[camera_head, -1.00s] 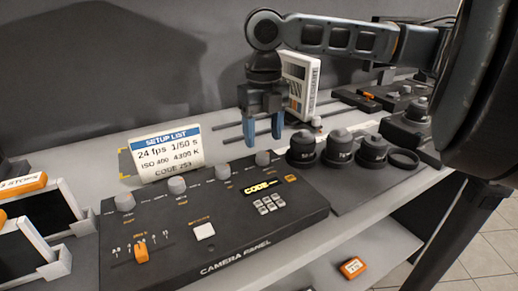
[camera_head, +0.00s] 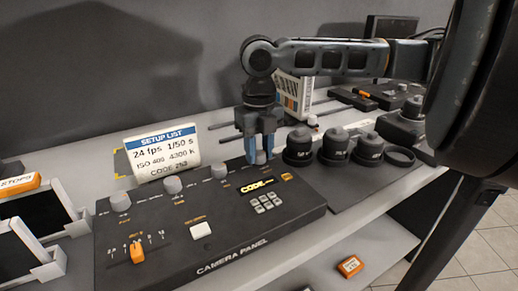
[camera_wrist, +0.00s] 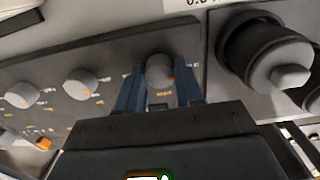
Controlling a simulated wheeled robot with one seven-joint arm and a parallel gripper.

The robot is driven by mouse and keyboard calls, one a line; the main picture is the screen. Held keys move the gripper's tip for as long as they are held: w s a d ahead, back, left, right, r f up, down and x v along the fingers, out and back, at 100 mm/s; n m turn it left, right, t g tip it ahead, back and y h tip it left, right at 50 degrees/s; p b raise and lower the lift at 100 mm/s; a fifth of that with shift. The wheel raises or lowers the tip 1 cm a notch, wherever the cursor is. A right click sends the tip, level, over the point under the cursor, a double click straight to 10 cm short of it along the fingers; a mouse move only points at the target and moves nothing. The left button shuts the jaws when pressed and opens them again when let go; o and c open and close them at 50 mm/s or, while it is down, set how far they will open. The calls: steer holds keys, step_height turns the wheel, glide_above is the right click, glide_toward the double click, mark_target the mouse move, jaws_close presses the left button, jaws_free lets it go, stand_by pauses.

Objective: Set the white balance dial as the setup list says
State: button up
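The setup list card (camera_head: 165,150) stands behind the camera panel (camera_head: 150,258); it reads 24 fps, 1/50 s, ISO 400, 4300 K and a code that looks like 253. Several grey dials line the panel's back edge. My gripper (camera_head: 261,155) is lowered over the rightmost dial (camera_wrist: 160,71), with one blue finger on each side. The fingers look apart, close to the dial's sides; contact cannot be made out. That dial has an orange mark at its lower right in the wrist view. Its label is too small to read, so I cannot confirm that it is the white balance dial.
A keypad (camera_head: 267,202) and a lit code display (camera_head: 257,186) lie just in front of the gripper. Several black lenses (camera_head: 335,146) stand to the right. A white box (camera_head: 294,92) stands behind the gripper. An orange slider (camera_head: 138,252) is at the panel's front left.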

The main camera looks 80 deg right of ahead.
steer(key=c, duration=0.5)
steer(key=shift+m, duration=0.4)
steer(key=m+p, duration=0.1)
steer(key=m, duration=0.2)
steer(key=shift+r+p, duration=0.1)
steer(key=shift+p, duration=0.25)
steer(key=m+p, duration=0.1)
steer(key=m, duration=0.2)
steer(key=shift+m, duration=0.3)
steer(key=m+p, duration=0.1)
steer(key=m, duration=0.3)
steer(key=shift+m+p, duration=0.3)
steer(key=shift+m, duration=1.8)
